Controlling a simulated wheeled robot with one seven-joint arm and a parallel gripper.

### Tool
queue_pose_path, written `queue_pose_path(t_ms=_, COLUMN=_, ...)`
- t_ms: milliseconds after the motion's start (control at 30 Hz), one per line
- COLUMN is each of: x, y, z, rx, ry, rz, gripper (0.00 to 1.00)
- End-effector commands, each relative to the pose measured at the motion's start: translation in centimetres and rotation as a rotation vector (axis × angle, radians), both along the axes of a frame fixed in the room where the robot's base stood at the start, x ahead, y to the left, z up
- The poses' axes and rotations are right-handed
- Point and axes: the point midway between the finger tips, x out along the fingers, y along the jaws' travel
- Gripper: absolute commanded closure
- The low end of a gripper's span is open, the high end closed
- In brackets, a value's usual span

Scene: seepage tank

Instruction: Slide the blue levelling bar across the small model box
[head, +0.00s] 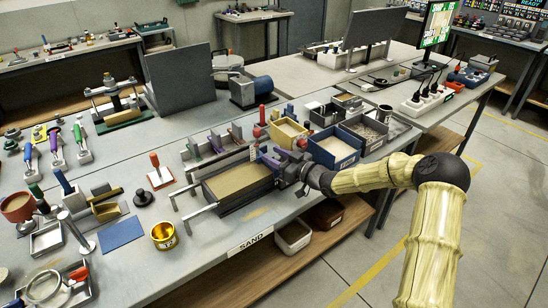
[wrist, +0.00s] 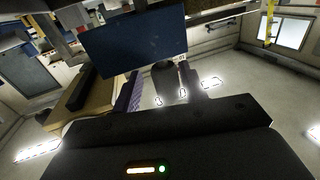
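The small model box (head: 222,207) is a dark, open box of sand on the near bench, with metal rails at its left. My gripper (head: 268,160) is at its right end, close to the rim. In the wrist view my gripper's two purple-faced fingers (wrist: 158,88) stand apart. A dark blue flat plate (wrist: 130,42), which looks like the levelling bar, lies across the view just beyond the fingertips. A dark rounded piece (wrist: 163,70) shows between the fingers, with gaps beside it. I cannot tell whether the fingers touch the plate. My gripper hides this spot in the head view.
Blue-edged bins (head: 335,150) of material stand just right of my gripper. A red-handled tool (head: 158,172), a brass tin (head: 164,236) and a blue mat (head: 121,233) lie to the left. The floor in front is clear.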

Motion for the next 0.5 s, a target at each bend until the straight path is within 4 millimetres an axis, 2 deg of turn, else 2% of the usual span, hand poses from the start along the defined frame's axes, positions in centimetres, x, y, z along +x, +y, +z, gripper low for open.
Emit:
queue_pose_path(t_ms=267, x=-0.2, y=0.1, z=-0.1, rx=0.000, ry=0.001, rz=0.005, gripper=0.58)
queue_pose_path(t_ms=500, x=-1.5, y=-1.8, z=-0.1, rx=-0.002, ry=0.001, rz=0.003, gripper=0.58)
